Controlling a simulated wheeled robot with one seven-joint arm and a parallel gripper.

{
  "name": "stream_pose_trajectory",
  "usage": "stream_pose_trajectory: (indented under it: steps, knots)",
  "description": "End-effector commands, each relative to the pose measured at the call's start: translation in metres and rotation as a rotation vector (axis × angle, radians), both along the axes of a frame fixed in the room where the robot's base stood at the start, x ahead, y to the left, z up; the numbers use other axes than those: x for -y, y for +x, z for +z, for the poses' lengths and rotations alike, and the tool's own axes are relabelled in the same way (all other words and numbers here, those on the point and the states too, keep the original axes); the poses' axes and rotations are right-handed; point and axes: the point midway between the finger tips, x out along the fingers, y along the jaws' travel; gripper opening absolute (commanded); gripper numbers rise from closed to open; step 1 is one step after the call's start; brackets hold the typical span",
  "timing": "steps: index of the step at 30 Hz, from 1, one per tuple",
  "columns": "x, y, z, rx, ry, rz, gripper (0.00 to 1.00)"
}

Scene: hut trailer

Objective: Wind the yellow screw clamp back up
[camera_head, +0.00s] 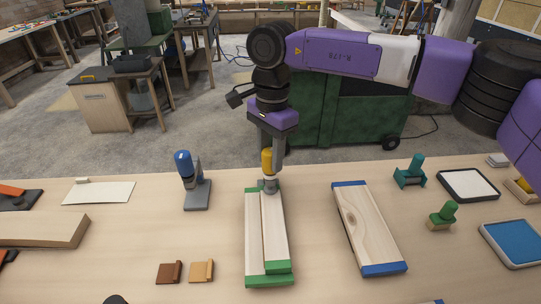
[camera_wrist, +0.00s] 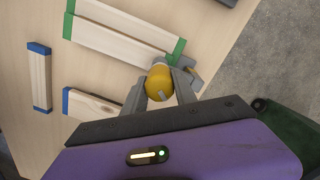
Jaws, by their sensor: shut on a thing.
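The yellow screw clamp (camera_head: 267,161) stands upright at the far end of the green-ended boards (camera_head: 270,225), near the table's far edge. Its grey metal foot meets the boards' end. My gripper (camera_head: 268,162) reaches down from above, with its fingers on either side of the yellow handle. In the wrist view the yellow handle (camera_wrist: 159,83) sits between my two fingertips (camera_wrist: 160,88), and my gripper is shut on it. The clamp's lower screw and pad are mostly hidden by the handle and fingers in the wrist view.
A blue-handled clamp (camera_head: 187,168) stands to the left. A blue-ended board (camera_head: 369,228) lies to the right. Teal (camera_head: 411,172) and green (camera_head: 443,214) clamps stand further right. Brown (camera_head: 169,272) and tan (camera_head: 202,271) blocks lie at the front left.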

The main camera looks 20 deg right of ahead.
Motion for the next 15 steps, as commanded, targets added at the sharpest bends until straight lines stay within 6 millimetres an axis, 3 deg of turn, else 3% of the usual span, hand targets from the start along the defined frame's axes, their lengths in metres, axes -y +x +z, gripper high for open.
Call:
stream_pose_trajectory:
  steps: [15]
  knots:
    - [-0.0006, 0.0009, 0.0020, 0.006, 0.017, 0.488, 0.00]
